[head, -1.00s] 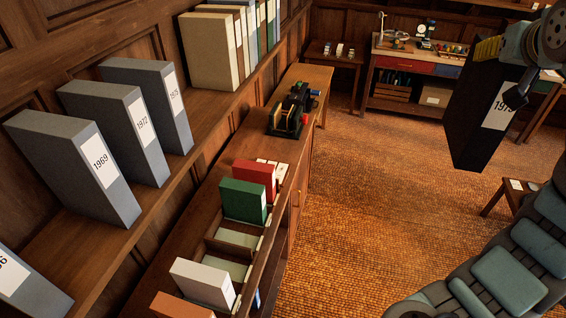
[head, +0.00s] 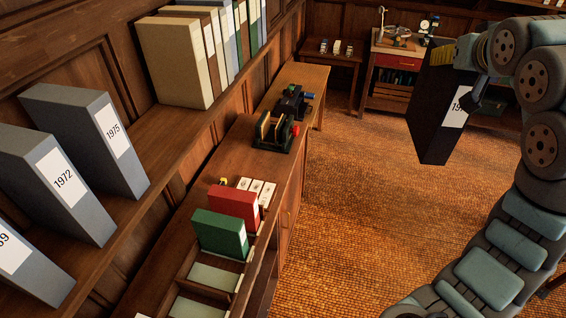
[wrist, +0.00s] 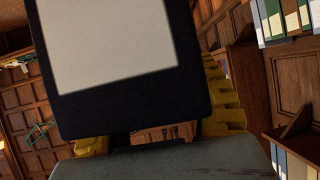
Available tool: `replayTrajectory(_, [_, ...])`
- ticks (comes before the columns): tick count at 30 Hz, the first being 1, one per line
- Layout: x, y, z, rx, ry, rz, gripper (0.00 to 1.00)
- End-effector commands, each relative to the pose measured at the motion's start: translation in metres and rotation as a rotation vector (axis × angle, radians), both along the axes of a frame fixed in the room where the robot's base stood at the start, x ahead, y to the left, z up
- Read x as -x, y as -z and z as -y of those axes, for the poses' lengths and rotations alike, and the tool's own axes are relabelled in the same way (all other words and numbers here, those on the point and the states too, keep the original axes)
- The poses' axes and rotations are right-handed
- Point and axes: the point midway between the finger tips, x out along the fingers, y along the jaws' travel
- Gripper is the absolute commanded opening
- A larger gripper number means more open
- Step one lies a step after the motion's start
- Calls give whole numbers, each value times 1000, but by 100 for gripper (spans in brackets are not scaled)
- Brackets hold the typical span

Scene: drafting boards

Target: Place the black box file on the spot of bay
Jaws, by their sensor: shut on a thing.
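The black box file (head: 432,125) hangs in the air at the right of the head view, with a white label partly hidden by my gripper. My gripper (head: 461,75) is shut on its upper part. In the wrist view the black box file (wrist: 130,108) fills the middle, its blank-looking label facing the camera, between the yellow finger pads of my gripper (wrist: 140,135). The bay (head: 214,277) is a row of compartments with pale green floors on the low cabinet. Two compartments in view are empty. A green file (head: 219,233) and a red file (head: 234,207) stand behind them.
Grey box files (head: 65,185) stand on the upper left shelf, with cream and coloured files (head: 180,60) farther along. A dark machine (head: 280,125) sits on the low cabinet (head: 240,150). Open carpet (head: 350,200) lies right of the cabinet. A workbench (head: 395,70) stands at the back.

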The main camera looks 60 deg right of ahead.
Motion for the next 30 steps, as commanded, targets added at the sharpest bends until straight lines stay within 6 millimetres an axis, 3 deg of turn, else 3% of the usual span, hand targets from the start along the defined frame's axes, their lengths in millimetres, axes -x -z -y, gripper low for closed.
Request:
replayTrajectory(3, [-40, 30, 0, -4, -83, -1, 17])
replayTrajectory(14, [-158, 113, -21, -2, -340, 0, 17])
replayTrajectory(23, [-250, 182, -60, -2, -553, 2, 17])
replayTrajectory(30, [-317, 237, -107, -4, -724, 1, 17])
